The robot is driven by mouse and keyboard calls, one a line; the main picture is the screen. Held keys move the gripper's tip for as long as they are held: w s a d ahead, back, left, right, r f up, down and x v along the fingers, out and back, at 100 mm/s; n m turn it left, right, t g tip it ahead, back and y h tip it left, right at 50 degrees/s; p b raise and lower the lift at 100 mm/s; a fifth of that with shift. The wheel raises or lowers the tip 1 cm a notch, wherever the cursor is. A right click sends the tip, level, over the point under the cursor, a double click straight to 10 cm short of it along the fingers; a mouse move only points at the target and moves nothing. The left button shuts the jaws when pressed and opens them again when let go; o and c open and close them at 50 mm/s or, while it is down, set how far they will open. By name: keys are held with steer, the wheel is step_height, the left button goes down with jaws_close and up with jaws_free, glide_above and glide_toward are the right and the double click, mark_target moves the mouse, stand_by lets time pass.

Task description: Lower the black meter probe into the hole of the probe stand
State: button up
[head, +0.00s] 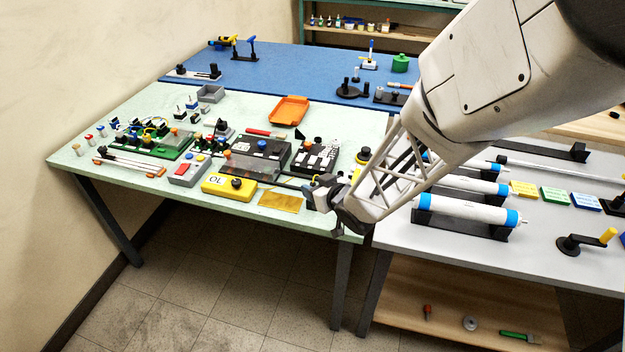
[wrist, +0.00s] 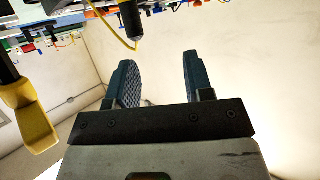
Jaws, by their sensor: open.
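My gripper (head: 322,200) is at the right front corner of the pale green table in the head view. In the wrist view its two dark fingers (wrist: 158,80) stand apart with nothing between them. A dark piece with a pale tapered end (wrist: 134,42) and a thin yellow cable is just beyond the fingers in the wrist view. I cannot tell whether it is the black meter probe. A yellow meter (head: 228,185) reading "OL", with a black knob, lies near the table's front edge, left of my gripper. I cannot pick out the probe stand or its hole.
The pale green table (head: 75,160) is crowded with a green board (head: 150,142), black boxes (head: 258,152), an orange tray (head: 289,110) and a yellowish plate (head: 282,201). White cylinders (head: 465,210) lie on the grey table to the right. A yellow piece (wrist: 30,115) shows at the wrist view's left.

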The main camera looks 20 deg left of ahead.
steer(key=s+d, duration=0.5)
steer(key=s, duration=0.3)
steer(key=shift+r, duration=0.45)
stand_by(0.5)
steer(key=d+r+m+h, duration=0.3)
steer(key=d+r+h, duration=0.2)
steer(key=d, duration=0.5)
steer(key=d+r+m+h, duration=0.35)
steer(key=d+r, duration=0.25)
steer(key=d, duration=0.4)
steer(key=s+d+r+m+g, duration=0.1)
steer(key=s+d+r+g, duration=0.1)
steer(key=s, duration=0.4)
steer(key=s+d+r+m+g+h, duration=0.1)
steer(key=s+d+r+m, duration=0.1)
steer(key=s+d+r, duration=0.2)
steer(key=s+d+r+m+g+h, duration=0.1)
steer(key=s+d+r+g, duration=0.1)
steer(key=s+d, duration=0.3)
steer(key=s+r, duration=0.1)
steer(key=s, duration=0.2)
steer(key=shift+s+g, duration=0.2)
steer(key=shift+g, duration=0.1)
steer(key=shift+o, duration=0.5)
steer(key=shift+d+h, duration=0.1)
steer(key=shift+h, duration=0.15)
